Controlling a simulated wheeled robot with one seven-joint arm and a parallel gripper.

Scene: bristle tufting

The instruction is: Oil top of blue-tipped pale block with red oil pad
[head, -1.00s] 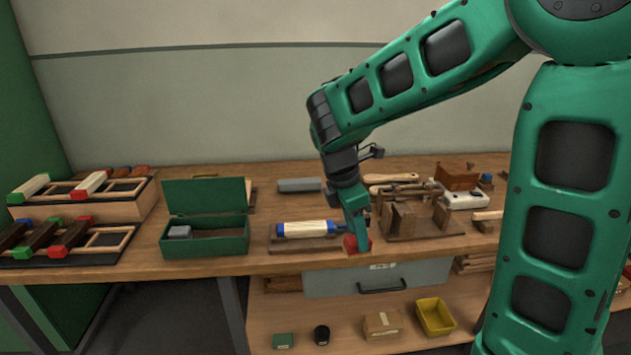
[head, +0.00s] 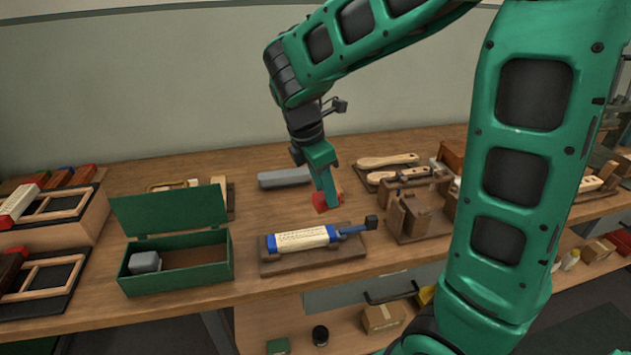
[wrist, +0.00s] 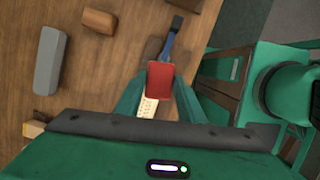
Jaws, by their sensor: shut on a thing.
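The pale block with blue ends (head: 302,239) lies flat on a dark wooden base on the bench. Rows of small marks show on its top, and a blue arm with a black knob extends from its right end. My gripper (head: 324,202) is shut on the red oil pad (head: 320,203), behind the block in the head view. In the wrist view the red pad (wrist: 160,80) sits between my green fingers. Part of the pale block (wrist: 148,107) shows below the pad there, and the rest is hidden. I cannot tell the height of the pad above the bench.
An open green box (head: 176,272) with a grey piece inside stands left of the block. A grey bar (head: 285,178) lies behind. Wooden holders (head: 410,215) stand to the right. Black trays with wooden frames (head: 45,280) sit at the far left.

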